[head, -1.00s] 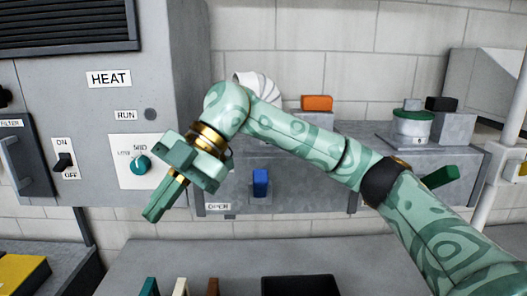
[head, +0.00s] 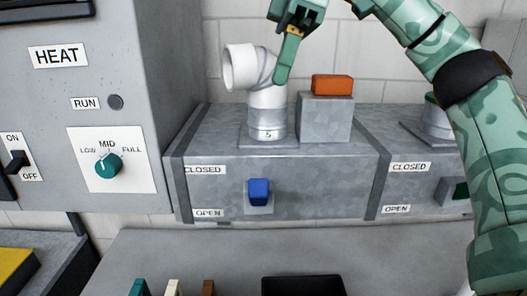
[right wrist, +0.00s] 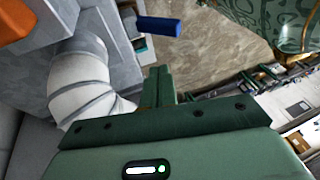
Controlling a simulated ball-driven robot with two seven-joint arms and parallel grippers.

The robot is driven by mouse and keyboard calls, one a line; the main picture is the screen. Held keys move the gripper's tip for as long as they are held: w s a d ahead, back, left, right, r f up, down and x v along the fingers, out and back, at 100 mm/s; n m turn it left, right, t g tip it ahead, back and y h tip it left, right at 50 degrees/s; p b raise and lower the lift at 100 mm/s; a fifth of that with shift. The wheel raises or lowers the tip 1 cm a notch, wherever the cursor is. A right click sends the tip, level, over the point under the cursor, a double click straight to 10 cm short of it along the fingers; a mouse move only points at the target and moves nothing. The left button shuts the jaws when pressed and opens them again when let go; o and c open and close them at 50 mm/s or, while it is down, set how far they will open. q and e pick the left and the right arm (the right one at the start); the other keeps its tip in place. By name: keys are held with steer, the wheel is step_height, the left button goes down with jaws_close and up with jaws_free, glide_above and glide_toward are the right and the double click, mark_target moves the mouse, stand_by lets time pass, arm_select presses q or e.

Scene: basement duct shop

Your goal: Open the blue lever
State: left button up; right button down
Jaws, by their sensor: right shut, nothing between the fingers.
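The blue lever (head: 259,192) sits on a small plate on the front of a grey metal duct (head: 310,190). A CLOSED label (head: 205,170) is above and left of it, and an OPEN label (head: 208,213) is below and left. The lever stands at a height between the two labels. My right gripper (head: 281,78) is shut and empty, pointing down above the lever, in front of the white elbow pipe. In the right wrist view the closed fingers (right wrist: 159,84) point toward the blue lever (right wrist: 160,26), with a gap between. My left gripper is out of view.
The white elbow pipe (head: 267,105) and a grey block with an orange block (head: 333,85) stand on the duct. A green lever (head: 461,189) is at right, partly behind my arm. A HEAT panel (head: 110,60) with a teal knob is at left. A bench (head: 200,255) lies below.

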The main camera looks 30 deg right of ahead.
steer(key=b, duration=0.3)
glide_toward(259, 195)
steer(key=w+f, duration=0.2)
steer(key=w, duration=0.1)
steer(key=w+f, duration=0.1)
steer(key=w, duration=0.1)
steer(key=shift+d+f, duration=0.1)
steer(key=shift+f, duration=0.05)
steer(key=shift+s+a+f, duration=0.4)
steer(key=shift+s+f, duration=0.25)
steer(key=shift+f, duration=0.05)
steer(key=shift+s+a+f, duration=0.25)
steer(key=shift+s+f, duration=0.1)
steer(key=shift+s, duration=0.15)
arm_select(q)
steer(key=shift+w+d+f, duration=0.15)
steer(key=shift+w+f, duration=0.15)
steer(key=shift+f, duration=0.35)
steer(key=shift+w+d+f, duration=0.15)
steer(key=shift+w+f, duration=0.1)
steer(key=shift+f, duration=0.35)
arm_select(e)
steer(key=shift+w, duration=0.1)
